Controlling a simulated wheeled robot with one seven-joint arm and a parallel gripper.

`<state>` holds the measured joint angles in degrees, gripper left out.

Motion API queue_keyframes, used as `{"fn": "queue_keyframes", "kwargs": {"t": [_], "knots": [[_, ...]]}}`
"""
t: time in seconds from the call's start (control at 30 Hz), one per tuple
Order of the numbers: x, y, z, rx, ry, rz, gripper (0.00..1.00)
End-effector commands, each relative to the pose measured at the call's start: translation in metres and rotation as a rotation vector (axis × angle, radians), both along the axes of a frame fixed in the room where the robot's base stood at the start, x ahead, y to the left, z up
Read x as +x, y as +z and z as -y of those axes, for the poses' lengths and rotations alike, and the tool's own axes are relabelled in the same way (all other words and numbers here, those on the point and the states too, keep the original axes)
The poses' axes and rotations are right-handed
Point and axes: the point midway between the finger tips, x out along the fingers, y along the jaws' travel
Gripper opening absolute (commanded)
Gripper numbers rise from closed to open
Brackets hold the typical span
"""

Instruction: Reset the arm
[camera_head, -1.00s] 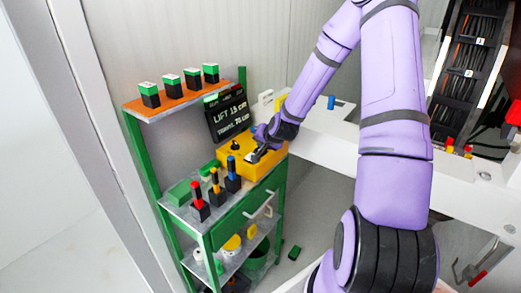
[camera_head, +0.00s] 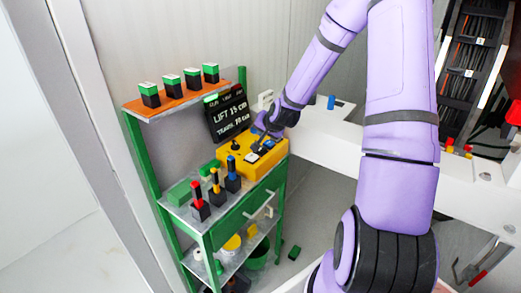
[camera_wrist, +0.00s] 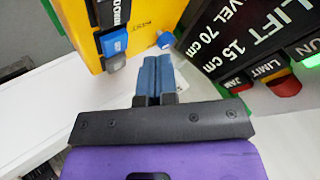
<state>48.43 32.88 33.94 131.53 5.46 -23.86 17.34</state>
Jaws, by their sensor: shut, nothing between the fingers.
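My purple arm reaches from the upper right of the head view to the green shelf rack. My gripper (camera_head: 258,146) is just above the yellow control box (camera_head: 265,162) on the rack's middle shelf. In the wrist view my gripper (camera_wrist: 158,62) shows two blue fingers shut together with nothing between them. The yellow box (camera_wrist: 150,20) is beyond them, with a blue button (camera_wrist: 114,42) and a blue knob (camera_wrist: 165,39) near the fingertips. Whether the fingers touch the box cannot be told.
A black display board (camera_head: 228,115) reading "LIFT 15 cm" stands close behind the box; it also shows near the fingers in the wrist view (camera_wrist: 250,40). Red, yellow and blue handled tools (camera_head: 215,182) stand in front. Several green-topped blocks (camera_head: 172,84) line the top shelf.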

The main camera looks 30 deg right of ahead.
Motion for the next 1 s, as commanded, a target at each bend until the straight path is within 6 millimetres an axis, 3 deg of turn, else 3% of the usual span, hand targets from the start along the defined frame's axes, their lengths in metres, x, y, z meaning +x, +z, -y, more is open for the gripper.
{"fn": "queue_keyframes", "kwargs": {"t": [0.2, 0.83, 1.0], "knots": [[0.000, 0.014, 0.000, 0.000, -0.001, 0.001, 0.00], [-0.001, 0.017, -0.002, -0.005, 0.006, -0.004, 0.00], [-0.008, 0.037, -0.017, -0.060, 0.071, -0.040, 0.00]]}}
